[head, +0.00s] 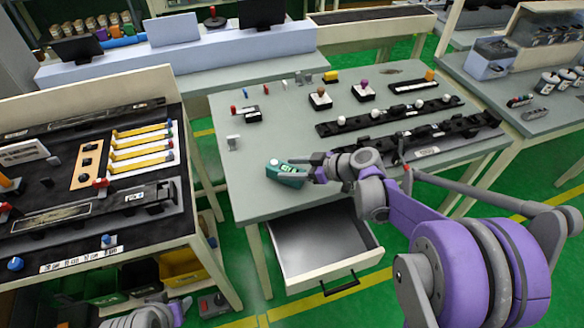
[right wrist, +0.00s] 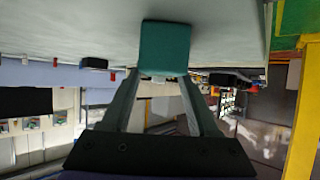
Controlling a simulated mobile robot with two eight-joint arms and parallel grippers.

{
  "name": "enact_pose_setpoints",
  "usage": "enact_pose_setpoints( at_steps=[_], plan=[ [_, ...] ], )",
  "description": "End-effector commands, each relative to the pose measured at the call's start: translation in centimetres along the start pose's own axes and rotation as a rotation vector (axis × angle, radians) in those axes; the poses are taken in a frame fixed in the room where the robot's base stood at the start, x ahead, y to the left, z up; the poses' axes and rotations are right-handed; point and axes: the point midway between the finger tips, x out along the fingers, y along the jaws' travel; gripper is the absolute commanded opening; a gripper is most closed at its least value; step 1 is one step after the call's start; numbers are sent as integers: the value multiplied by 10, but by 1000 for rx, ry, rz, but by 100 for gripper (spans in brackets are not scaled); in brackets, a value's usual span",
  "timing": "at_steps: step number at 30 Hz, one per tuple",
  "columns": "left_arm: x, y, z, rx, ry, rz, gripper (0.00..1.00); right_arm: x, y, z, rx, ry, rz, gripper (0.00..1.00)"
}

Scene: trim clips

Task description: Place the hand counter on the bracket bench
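The hand counter (head: 284,174) is a small teal device with a pale face, at the front left part of the grey-green bench (head: 245,195). My right gripper (head: 303,166) reaches it from the right. In the right wrist view the teal body (right wrist: 165,48) sits at the ends of both fingers (right wrist: 163,82) and hides their tips. The fingers stand apart at about its width and appear closed on it. I cannot tell whether it touches the bench top. Part of my left arm shows at the bottom left; its gripper is not in view.
An open, empty drawer (head: 322,244) juts out below the bench's front edge. Long black trim parts (head: 390,117) and small pieces lie toward the bench's back and right. A dark-topped table (head: 60,225) with yellow strips stands at left. The bench's left front is mostly clear.

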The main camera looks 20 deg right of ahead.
Motion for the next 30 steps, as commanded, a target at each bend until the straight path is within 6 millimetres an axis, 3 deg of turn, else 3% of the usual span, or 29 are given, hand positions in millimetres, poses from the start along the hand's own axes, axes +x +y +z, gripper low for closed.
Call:
enact_pose_setpoints(
  at_steps=[1, 3, 14, 17, 30],
  plan=[
    [0, 0, 0, 0, 0, 0, 47, 0, 0, 0, 0, 0, 0, 72],
    [0, 0, 0, 0, 0, 0, 47, 0, 0, 0, 0, 0, 0, 84],
    [0, 0, 0, 0, 0, 0, 47, -4, 0, 0, 1, 1, 1, 84],
    [0, 0, 0, 0, 0, 0, 47, -17, 1, 0, 2, 1, 4, 84],
    [-1, 0, -1, 0, 1, 0, 47, -104, 1, 0, 1, 0, 3, 84]
  ],
)
